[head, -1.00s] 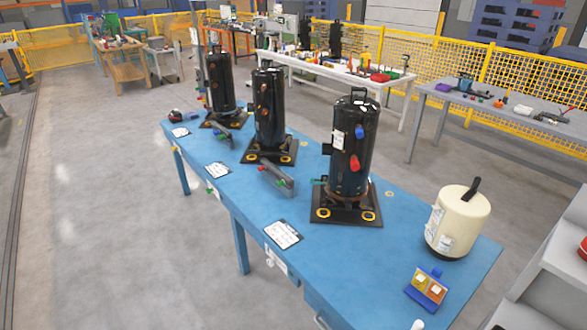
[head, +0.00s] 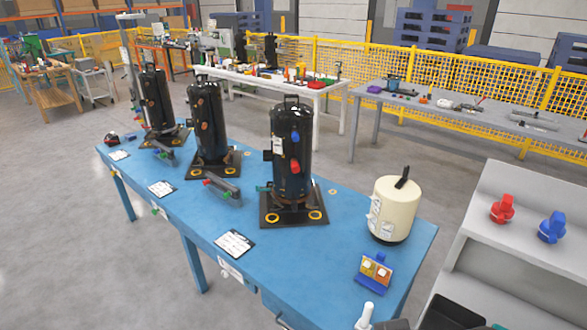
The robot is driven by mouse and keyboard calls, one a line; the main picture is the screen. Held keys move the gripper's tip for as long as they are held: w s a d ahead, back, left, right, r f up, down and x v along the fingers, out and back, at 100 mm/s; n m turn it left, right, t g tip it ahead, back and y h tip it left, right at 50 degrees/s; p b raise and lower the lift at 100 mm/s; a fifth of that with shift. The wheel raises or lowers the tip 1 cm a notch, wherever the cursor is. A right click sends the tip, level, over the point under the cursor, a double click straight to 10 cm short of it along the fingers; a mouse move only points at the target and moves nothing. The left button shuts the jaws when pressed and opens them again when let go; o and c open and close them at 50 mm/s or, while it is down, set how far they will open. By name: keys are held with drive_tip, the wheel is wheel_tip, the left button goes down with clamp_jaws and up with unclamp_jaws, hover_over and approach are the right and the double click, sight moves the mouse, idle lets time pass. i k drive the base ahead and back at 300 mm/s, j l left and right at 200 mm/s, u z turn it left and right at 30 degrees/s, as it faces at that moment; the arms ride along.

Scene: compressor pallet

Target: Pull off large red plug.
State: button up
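A large red plug (head: 295,166) sticks out from the side of the nearest black compressor (head: 291,185), on the blue table (head: 195,216). A smaller blue plug (head: 295,138) sits above it on the same compressor. Another red plug-shaped piece (head: 502,209) stands on the light grey shelf (head: 515,188) at the right, beside a blue one (head: 551,227). My gripper is not in view.
Two more black compressors (head: 208,125) (head: 156,105) stand farther back on the table. A cream tank (head: 395,210) stands right of the nearest compressor. A small blue stand (head: 372,276) and a clipboard (head: 234,243) lie near the front edge. Grey floor is open at the left.

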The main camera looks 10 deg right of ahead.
sight(295, 166)
drive_tip(key=i+j, duration=0.65)
drive_tip(key=i+j+u, duration=0.15)
drive_tip(key=i+j, duration=0.5)
drive_tip(key=i, duration=0.05)
